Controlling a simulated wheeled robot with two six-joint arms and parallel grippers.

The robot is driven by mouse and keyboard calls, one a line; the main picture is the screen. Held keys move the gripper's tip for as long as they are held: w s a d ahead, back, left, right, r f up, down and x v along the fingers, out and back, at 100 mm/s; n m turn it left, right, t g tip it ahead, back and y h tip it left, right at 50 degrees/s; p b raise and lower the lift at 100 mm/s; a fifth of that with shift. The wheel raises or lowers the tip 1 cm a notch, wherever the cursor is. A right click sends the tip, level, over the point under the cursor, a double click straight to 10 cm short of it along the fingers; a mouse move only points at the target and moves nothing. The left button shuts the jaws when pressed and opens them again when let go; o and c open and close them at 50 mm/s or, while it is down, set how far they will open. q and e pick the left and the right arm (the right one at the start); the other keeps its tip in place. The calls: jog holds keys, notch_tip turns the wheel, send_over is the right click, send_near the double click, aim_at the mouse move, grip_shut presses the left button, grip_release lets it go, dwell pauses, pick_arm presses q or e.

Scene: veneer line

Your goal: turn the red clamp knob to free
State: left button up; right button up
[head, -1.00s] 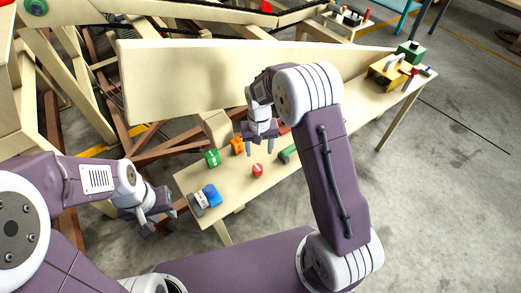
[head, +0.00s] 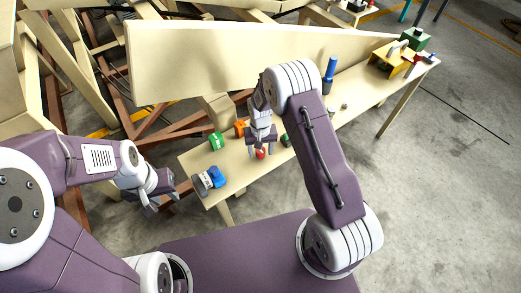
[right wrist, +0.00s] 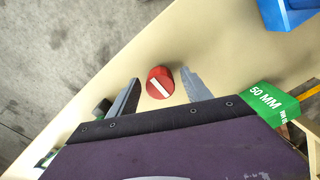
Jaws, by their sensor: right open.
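The red knob (head: 261,154) is on the pale bench, near its front edge. In the right wrist view the knob (right wrist: 157,86) is a short red cylinder with a white bar across its round top, slanting down to the right. My right gripper (head: 261,150) is open over the knob. The left finger has a clear gap. My left gripper (head: 150,205) hangs off the bench's left end; its fingers are unclear.
A green 50 MM block (head: 216,141), an orange block (head: 240,128) and a blue block (head: 217,177) stand on the pale bench (head: 235,180). A blue-topped cylinder (head: 329,70) stands further along. A long pale board (head: 220,60) rises behind. Grey floor in front is open.

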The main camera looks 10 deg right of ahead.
jog(key=shift+c, duration=0.4)
grip_shut()
jog(key=shift+n, duration=0.4)
jog(key=n, duration=0.8)
jog(key=shift+w+n, duration=0.1)
jog(key=shift+n, duration=0.2)
jog(key=n, duration=0.4)
jog(key=shift+p, duration=0.3)
jog(key=shift+w+r+n, duration=0.1)
jog(key=shift+n, duration=2.1)
